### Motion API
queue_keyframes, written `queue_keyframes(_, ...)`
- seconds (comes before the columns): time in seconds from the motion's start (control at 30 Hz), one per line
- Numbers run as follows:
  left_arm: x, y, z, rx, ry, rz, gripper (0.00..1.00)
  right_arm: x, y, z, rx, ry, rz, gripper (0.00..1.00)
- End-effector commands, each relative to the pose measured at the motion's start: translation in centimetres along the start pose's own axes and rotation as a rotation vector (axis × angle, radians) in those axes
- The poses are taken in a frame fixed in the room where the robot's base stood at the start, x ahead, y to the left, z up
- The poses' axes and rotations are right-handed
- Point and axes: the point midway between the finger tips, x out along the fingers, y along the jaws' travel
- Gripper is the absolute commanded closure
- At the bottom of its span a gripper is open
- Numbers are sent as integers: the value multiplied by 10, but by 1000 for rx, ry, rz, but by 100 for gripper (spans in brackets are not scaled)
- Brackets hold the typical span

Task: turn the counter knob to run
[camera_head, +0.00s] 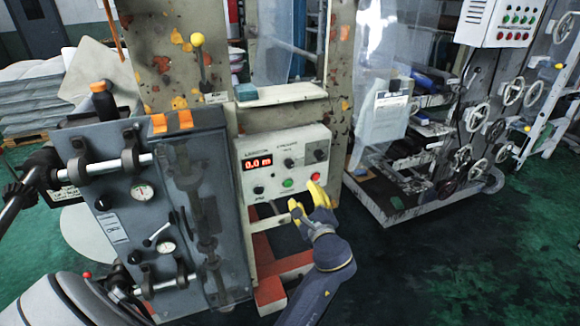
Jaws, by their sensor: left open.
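The counter panel (250,143) is a pale box at the middle, with a red display (257,163) reading 0.0 m. Below the display is a dark knob (258,190). Further right are a small dark control (289,163) and a round black knob (319,155). The labels are too small to read, so I cannot tell which knob is the run knob or how it is set. My left gripper (306,197) has yellow fingertips and is open, just below the panel's lower right. It appears empty; contact with the panel is not visible. My right gripper is not in view.
A green button (288,183) and a red button (316,177) sit just above my left gripper. A grey machine block (125,225) with gauges and clamps stands left of the panel. A yellow-knobbed lever (197,40) rises behind. Green floor (450,270) is open at right.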

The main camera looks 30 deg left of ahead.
Motion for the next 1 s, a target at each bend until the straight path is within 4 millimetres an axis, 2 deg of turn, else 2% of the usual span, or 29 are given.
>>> queue_keyframes(0.17,6,2,0,44,-3,7,48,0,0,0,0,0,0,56)
queue_keyframes(0.27,16,2,0,46,-2,6,48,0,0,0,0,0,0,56)
queue_keyframes(1.0,143,2,-1,43,0,6,48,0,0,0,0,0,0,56)
